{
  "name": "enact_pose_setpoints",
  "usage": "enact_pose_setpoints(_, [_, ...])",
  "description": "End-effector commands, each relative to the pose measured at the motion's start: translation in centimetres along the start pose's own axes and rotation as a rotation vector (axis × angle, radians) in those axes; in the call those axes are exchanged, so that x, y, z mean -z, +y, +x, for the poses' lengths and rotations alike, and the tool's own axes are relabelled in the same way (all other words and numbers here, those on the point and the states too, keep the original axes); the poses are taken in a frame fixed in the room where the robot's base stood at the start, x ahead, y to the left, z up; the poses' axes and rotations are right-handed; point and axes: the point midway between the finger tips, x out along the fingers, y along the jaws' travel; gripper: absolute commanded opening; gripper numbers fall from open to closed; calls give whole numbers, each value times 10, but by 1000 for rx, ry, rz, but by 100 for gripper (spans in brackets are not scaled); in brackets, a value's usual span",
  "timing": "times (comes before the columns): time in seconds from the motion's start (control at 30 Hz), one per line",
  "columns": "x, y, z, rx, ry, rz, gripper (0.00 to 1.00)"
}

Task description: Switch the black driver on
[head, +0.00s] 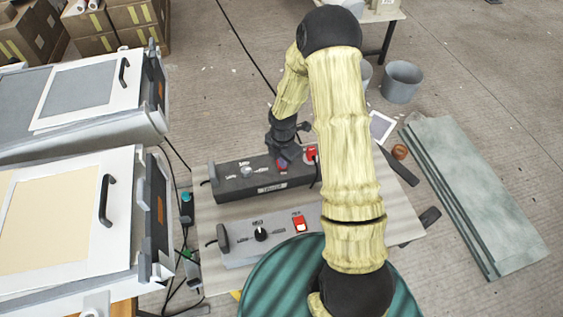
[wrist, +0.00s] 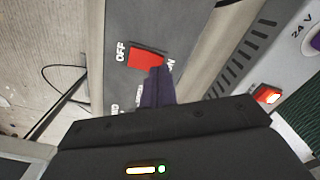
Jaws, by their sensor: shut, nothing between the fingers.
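The black driver (head: 232,188) is a long dark box on the work table, with a dial and white markings on its top. Its red rocker switch (wrist: 145,58) shows in the wrist view between the OFF and ON marks; the ON mark is partly hidden. The switch also shows near the right end of the box in the head view (head: 311,153). My gripper (head: 283,168) points down over the box, left of the switch. In the wrist view its shut purple fingertips (wrist: 158,75) overlap the switch's edge by ON. I cannot tell if they touch it.
A grey driver (head: 275,243) with a black knob and a red switch (head: 299,223) lies parallel on the table (head: 205,215). A ribbed green drum (head: 270,285) stands in front. Two moulds in frames (head: 130,200) are at the left; cables run beside the table.

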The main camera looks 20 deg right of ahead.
Motion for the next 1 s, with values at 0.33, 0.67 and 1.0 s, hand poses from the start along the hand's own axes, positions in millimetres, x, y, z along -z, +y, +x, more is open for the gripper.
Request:
enact_pose_setpoints(0.33, [0,0,5,0,0,0,0])
enact_pose_setpoints(0.67, [0,0,9,0,0,0,0])
enact_pose_setpoints(1.0, [0,0,12,0,0,0,0])
